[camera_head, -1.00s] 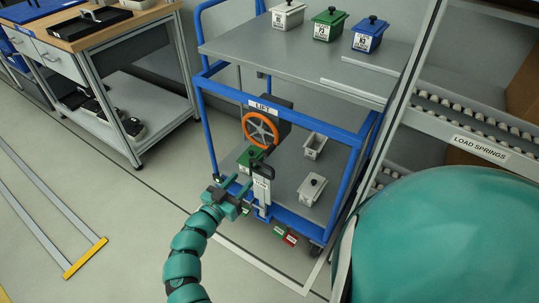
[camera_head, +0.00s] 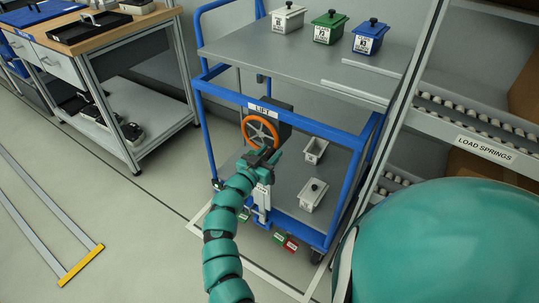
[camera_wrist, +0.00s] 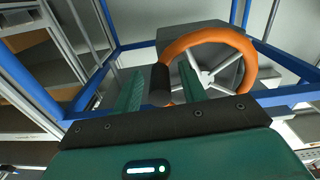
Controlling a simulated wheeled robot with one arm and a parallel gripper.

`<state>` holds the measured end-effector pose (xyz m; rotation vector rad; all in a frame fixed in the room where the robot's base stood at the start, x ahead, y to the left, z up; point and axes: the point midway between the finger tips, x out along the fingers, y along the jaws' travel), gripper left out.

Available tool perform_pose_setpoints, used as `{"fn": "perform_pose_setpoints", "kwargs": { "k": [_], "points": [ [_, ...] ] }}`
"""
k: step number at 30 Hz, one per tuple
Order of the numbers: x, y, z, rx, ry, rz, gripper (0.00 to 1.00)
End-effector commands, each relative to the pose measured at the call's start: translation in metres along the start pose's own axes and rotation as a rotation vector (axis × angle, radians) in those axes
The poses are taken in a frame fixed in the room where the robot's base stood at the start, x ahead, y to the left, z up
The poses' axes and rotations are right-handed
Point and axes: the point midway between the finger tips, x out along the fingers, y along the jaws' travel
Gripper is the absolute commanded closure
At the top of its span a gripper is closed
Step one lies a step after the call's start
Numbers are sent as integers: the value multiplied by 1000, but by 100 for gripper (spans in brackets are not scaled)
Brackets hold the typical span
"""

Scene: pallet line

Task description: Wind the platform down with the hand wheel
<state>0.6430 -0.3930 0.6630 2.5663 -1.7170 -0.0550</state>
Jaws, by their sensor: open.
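The hand wheel (camera_head: 245,132) has an orange rim and pale spokes, and sits under the LIFT label on the blue-framed trolley. In the wrist view the wheel (camera_wrist: 244,48) fills the upper right, and its dark handle knob (camera_wrist: 160,86) stands between my two finger tips. My gripper (camera_head: 263,156) is open at the wheel's lower edge; its green fingers also show in the wrist view (camera_wrist: 161,80), one on each side of the knob. I cannot tell whether they touch it. The grey platform (camera_head: 270,64) is the trolley's top deck, bearing white, green and blue lidded bins.
The lower deck (camera_head: 285,190) holds two pale bins. Green and red pedals (camera_head: 290,244) are at the trolley's foot. A LOAD SPRINGS rack (camera_head: 485,149) stands close on the right, a workbench (camera_head: 95,30) on the left.

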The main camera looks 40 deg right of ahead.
Motion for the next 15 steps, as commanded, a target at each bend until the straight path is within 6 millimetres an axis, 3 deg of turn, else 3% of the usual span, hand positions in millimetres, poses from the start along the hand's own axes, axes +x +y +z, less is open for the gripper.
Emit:
{"fn": "perform_pose_setpoints", "kwargs": {
  "k": [10, 15],
  "points": [
    [4, 0, 0, 0, 0, -1, 59],
    [4, 0, 0, 0, -1, 0, 90]
  ]
}}
